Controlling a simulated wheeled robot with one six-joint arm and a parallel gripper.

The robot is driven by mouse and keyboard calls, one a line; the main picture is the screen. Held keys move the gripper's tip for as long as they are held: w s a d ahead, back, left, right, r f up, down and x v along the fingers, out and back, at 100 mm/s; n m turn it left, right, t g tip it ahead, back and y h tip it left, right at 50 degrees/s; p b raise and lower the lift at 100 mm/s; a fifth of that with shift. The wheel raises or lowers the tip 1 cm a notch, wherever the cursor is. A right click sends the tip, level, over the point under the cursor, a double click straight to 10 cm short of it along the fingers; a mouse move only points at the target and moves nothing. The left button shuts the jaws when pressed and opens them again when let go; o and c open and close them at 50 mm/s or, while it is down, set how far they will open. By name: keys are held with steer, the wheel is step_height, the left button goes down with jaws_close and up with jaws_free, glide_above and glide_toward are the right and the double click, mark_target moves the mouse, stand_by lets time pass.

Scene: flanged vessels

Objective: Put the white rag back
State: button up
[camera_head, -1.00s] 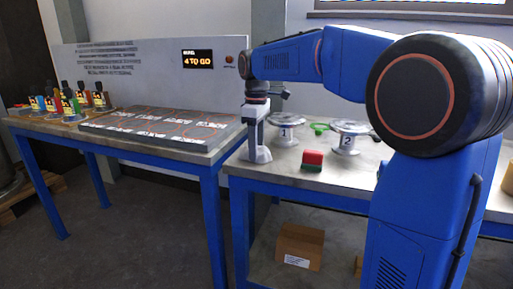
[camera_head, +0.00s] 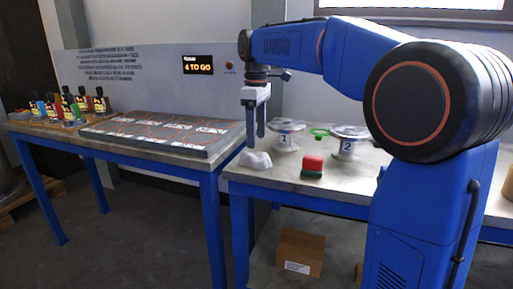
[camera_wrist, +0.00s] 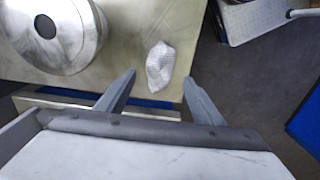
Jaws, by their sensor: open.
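The white rag (camera_head: 256,160) lies crumpled on the near left corner of the right-hand bench, left of vessel 1. It also shows in the wrist view (camera_wrist: 160,66), close to the bench edge and beyond my fingertips. My gripper (camera_head: 255,138) is raised above the bench, open and empty. In the wrist view its two fingers (camera_wrist: 158,82) stand apart with nothing between them, and the rag lies clear of both.
Flanged vessel 1 (camera_head: 285,136) and vessel 2 (camera_head: 348,142) stand on the bench, with a green ring (camera_head: 319,132) between them. A red-topped block (camera_head: 312,165) sits in front. The left bench holds a marked panel (camera_head: 165,132) and several bottles (camera_head: 75,104). A gap separates the benches.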

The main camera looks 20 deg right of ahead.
mark_target(256, 155)
steer(key=shift+r, duration=2.65)
steer(key=s+d+f+m+t, duration=0.2)
steer(key=s+f+m, duration=0.3)
steer(key=s+f, duration=0.8)
steer(key=s+d+f+m+t, duration=0.2)
steer(key=s+d+f+m, duration=0.3)
steer(key=s+f, duration=0.8)
steer(key=s, duration=0.7)
steer(key=shift+s+f+m+t, duration=0.15)
steer(key=shift+m+t, duration=0.25)
